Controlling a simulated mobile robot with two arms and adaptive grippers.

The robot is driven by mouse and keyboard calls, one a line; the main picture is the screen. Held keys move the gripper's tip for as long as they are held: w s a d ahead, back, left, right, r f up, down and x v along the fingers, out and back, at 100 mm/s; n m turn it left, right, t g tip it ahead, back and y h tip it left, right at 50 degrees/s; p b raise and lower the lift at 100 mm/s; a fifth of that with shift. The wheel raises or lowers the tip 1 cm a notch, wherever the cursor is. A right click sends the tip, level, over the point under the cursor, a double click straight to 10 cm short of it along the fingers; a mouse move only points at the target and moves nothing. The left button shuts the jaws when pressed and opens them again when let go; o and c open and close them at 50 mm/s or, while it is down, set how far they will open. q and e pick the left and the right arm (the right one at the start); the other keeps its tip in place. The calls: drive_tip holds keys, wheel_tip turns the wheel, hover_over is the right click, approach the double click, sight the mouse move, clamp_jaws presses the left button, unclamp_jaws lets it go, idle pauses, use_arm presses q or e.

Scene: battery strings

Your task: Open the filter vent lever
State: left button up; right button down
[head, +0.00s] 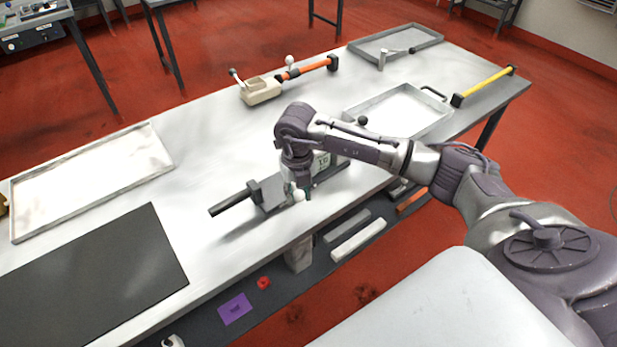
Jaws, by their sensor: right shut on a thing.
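A grey device with a black bar handle (232,203) and a grey block (268,192) lies near the front edge of the table, below my right arm. A small white ball knob (298,195) shows at its near side; it looks like the end of the vent lever. My right gripper (302,188) points down onto this device and is shut on what seems to be that lever. The fingertips are small and partly hidden by the wrist, so the exact hold is unclear. A pale body with a label (322,162) shows just behind the gripper. My left gripper is out of view.
A cream device with an orange bar (304,70) stands at the back. Grey trays (20,232) (445,124) (437,40) and a black mat (90,275) lie on the table. A yellow bar (487,84) lies at right. A lower shelf holds a purple card (235,308).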

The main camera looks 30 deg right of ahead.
drive_tip(key=c, duration=0.9)
unclamp_jaws()
wheel_tip(320, 180, up, 7)
drive_tip(key=p, duration=0.4)
drive_tip(key=shift+p, duration=0.35)
